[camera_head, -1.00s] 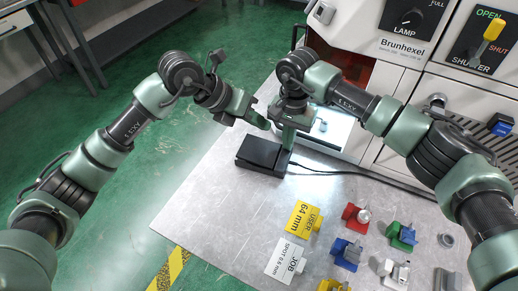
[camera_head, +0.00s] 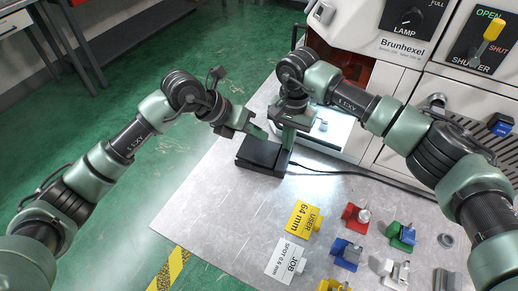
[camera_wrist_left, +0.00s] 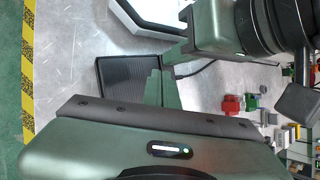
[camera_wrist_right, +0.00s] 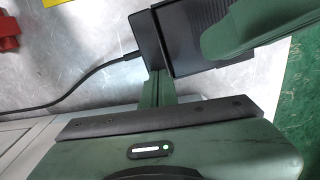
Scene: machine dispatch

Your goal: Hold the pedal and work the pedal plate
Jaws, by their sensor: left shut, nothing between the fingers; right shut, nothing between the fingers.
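The black pedal (camera_head: 258,156) lies on the grey table below the machine. In the left wrist view its ribbed plate (camera_wrist_left: 122,88) shows beside my left fingers. In the right wrist view the ribbed plate (camera_wrist_right: 190,28) and the smooth base (camera_wrist_right: 147,38) both show. My right gripper (camera_head: 286,150) is shut and empty, pointing down at the pedal's cable end; touch cannot be told.
A cable (camera_head: 345,173) runs from the pedal to the right. The machine (camera_head: 390,75) stands behind, with a lit opening. Yellow (camera_head: 303,218) and white (camera_head: 284,260) label cards and several coloured holders (camera_head: 347,254) lie in front. The table's left part is clear.

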